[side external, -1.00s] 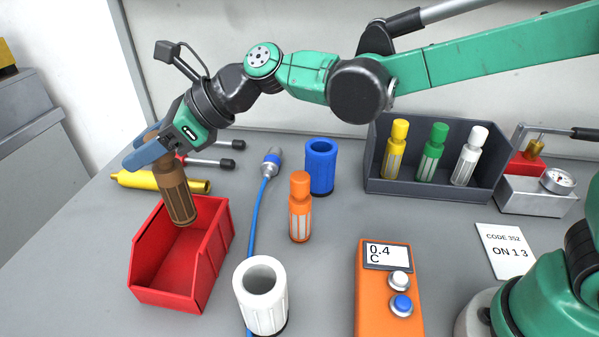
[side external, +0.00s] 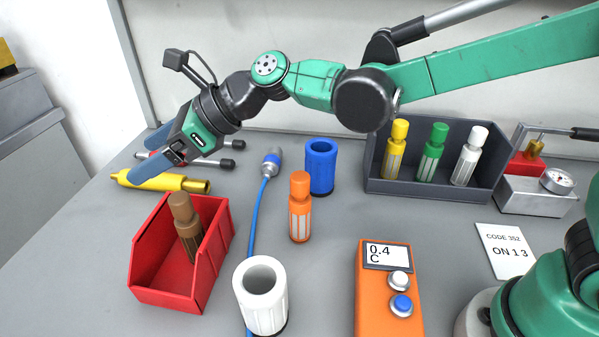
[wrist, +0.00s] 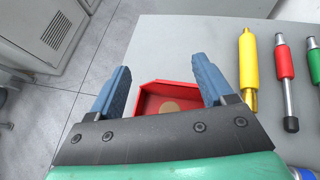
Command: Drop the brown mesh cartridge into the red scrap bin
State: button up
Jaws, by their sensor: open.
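My gripper (side external: 144,157) is open and empty, above and behind the bin in the side view. Its blue fingers (wrist: 162,85) are spread wide in the wrist view, with the bin seen between and beyond them. The fingers are apart from the cartridge.
A yellow cylinder (side external: 165,182) and screwdrivers lie behind the bin. A blue cable (side external: 256,215), an orange cartridge (side external: 300,209), a white cup (side external: 262,302) and a blue cup (side external: 320,168) stand to the right. A dark tray (side external: 392,187) holds yellow, green and white cartridges.

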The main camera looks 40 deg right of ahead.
jog(key=shift+v, duration=2.5)
jog(key=s+d+f+n+h, duration=0.1)
jog(key=d+n, duration=0.3)
jog(key=s+d+f+n+h, duration=0.1)
jog(key=s+d+n+h, duration=0.1)
jog(key=d+n, duration=0.2)
jog(key=s+d+f+n+t+h, duration=0.1)
jog(key=d+n+h, duration=0.1)
jog(key=d+n, duration=0.1)
jog(key=shift+s+d+f+n, duration=0.1)
jog(key=shift+s+d+n, duration=0.25)
jog(key=shift+d, duration=0.2)
jog(key=s+d+f+n+h, duration=0.4)
jog(key=s+d+n+h, duration=0.1)
jog(key=d+n, duration=0.6)
jog(key=shift+s+f+n+h, duration=0.15)
jog(key=shift+s+n+h, duration=0.25)
jog(key=shift+s+n, duration=0.05)
